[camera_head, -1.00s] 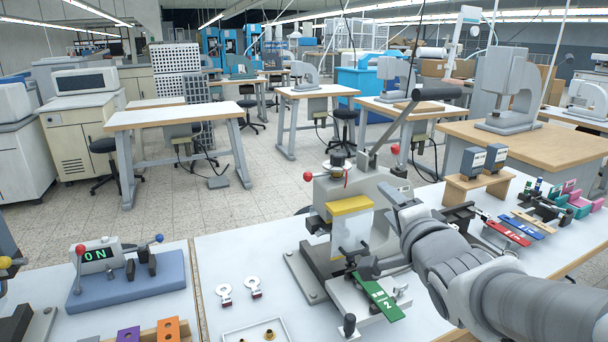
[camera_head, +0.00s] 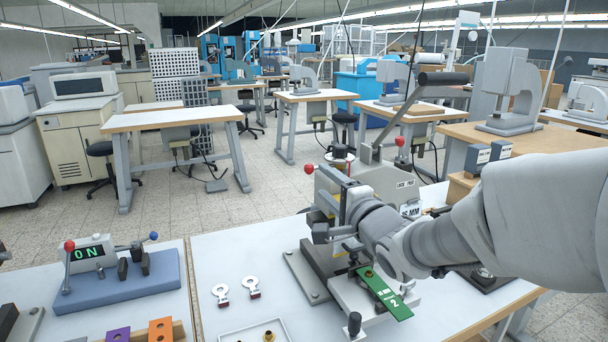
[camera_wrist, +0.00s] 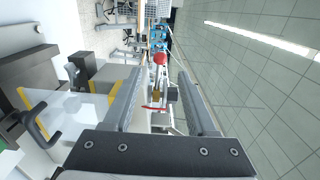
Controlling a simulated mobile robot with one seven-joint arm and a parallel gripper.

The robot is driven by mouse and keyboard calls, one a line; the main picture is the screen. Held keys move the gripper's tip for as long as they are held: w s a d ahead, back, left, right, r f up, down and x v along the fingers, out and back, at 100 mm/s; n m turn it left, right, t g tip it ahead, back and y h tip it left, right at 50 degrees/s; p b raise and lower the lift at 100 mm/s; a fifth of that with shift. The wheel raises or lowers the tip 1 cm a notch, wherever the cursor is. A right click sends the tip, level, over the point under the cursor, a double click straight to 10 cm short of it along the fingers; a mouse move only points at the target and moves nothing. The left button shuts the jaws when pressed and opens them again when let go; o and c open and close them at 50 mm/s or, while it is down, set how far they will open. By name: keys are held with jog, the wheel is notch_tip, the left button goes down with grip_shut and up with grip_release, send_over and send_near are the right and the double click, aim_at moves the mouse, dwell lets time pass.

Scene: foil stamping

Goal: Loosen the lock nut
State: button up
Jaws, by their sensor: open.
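The press (camera_head: 385,182) stands on the right-hand bench, with a dark round knob (camera_head: 340,152) on top. A red strip shows just under the knob. No part is labelled as the lock nut; it is probably in this stack. In the wrist view a small brass-coloured part (camera_wrist: 156,95), a dark block (camera_wrist: 172,94) and a red curved strip (camera_wrist: 153,107) show between my fingers, beyond them. My gripper (camera_wrist: 168,75) is open and empty. In the head view my gripper (camera_head: 332,208) is in front of the press, below the knob, and hides much of the press head.
A red ball (camera_head: 308,169) sticks out left of the knob; a long black-handled lever (camera_head: 443,79) rises to the right. A green tag (camera_head: 384,292) lies at the press base. Two ring-ended tools (camera_head: 251,285) lie to the left. The bench left of the press is mostly clear.

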aim_at(311, 171)
jog(key=b+x, duration=0.1)
jog(key=x, duration=0.8)
grip_shut()
dwell(1.3)
